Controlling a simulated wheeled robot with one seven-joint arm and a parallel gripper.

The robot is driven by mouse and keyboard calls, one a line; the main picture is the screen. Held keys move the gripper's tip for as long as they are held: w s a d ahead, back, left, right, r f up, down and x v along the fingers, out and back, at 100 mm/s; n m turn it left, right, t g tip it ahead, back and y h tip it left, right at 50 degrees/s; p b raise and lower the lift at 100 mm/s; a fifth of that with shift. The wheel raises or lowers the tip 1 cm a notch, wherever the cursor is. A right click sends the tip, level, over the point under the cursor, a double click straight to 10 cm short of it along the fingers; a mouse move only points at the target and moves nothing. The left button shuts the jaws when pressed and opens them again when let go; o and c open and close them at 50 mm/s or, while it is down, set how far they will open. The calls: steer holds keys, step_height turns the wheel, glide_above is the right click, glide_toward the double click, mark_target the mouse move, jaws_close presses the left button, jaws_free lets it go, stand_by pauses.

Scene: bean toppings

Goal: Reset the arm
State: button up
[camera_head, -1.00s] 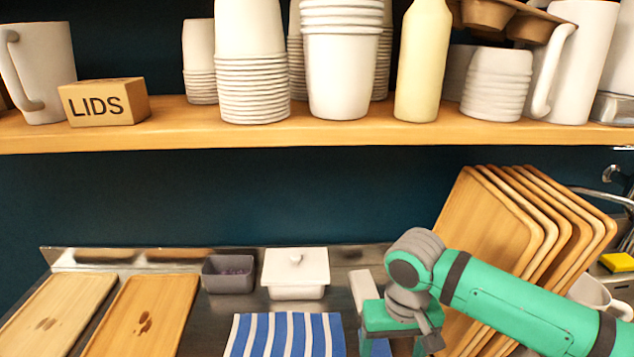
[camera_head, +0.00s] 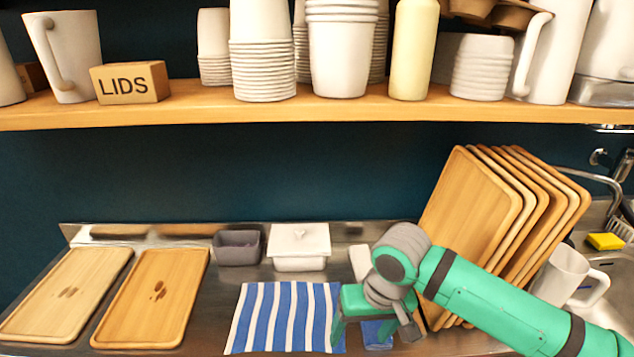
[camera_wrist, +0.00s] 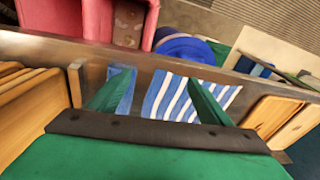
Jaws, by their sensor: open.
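My green arm comes in from the lower right in the head view. My gripper (camera_head: 362,338) points down over the counter, just right of the blue-and-white striped cloth (camera_head: 282,318). In the wrist view, my gripper (camera_wrist: 155,95) has its two green fingers spread apart with nothing held between them. The striped cloth (camera_wrist: 182,100) shows behind and between the fingers, along with the counter's front edge.
Several wooden trays (camera_head: 468,200) lean upright behind my arm. Two trays with beans, one pale (camera_head: 35,315) and one darker (camera_head: 125,325), lie at left. A dark bin (camera_head: 237,250) and white lidded box (camera_head: 298,263) stand at the back. A shelf (camera_head: 200,112) runs above.

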steer(key=w+a+r+n+t+y, duration=0.1)
steer(key=w+a+r+t+y, duration=0.15)
steer(key=a, duration=0.55)
steer(key=w+a+r+n+t+y, duration=0.1)
steer(key=w+a+y, duration=0.2)
steer(key=a, duration=0.5)
steer(key=w+a+r+m+t+y, duration=0.25)
steer(key=a+r+t+y, duration=0.55)
steer(key=a, duration=0.4)
steer(key=s+d+f+m+t+h, duration=0.3)
steer(key=s+d+f+m+h, duration=0.3)
steer(key=f, duration=0.4)
steer(key=s+d+f+m+t+h, duration=0.3)
steer(key=s+d+f+h, duration=0.2)
steer(key=s+f+h, duration=0.45)
steer(key=s+d+f+n+g, duration=0.1)
steer(key=s+d+f+n, duration=0.1)
steer(key=s, duration=0.5)
steer(key=s+d+f+n+g, duration=0.1)
steer(key=s+d+f+n, duration=0.2)
steer(key=s, duration=0.5)
steer(key=s+d+f+n+g, duration=0.1)
steer(key=s+d+f+n, duration=0.2)
steer(key=s, duration=0.5)
steer(key=shift+s+f, duration=0.15)
steer(key=shift+f, duration=0.1)
steer(key=shift+d+g, duration=0.1)
steer(key=shift+g, duration=0.15)
steer(key=shift+o, duration=0.6)
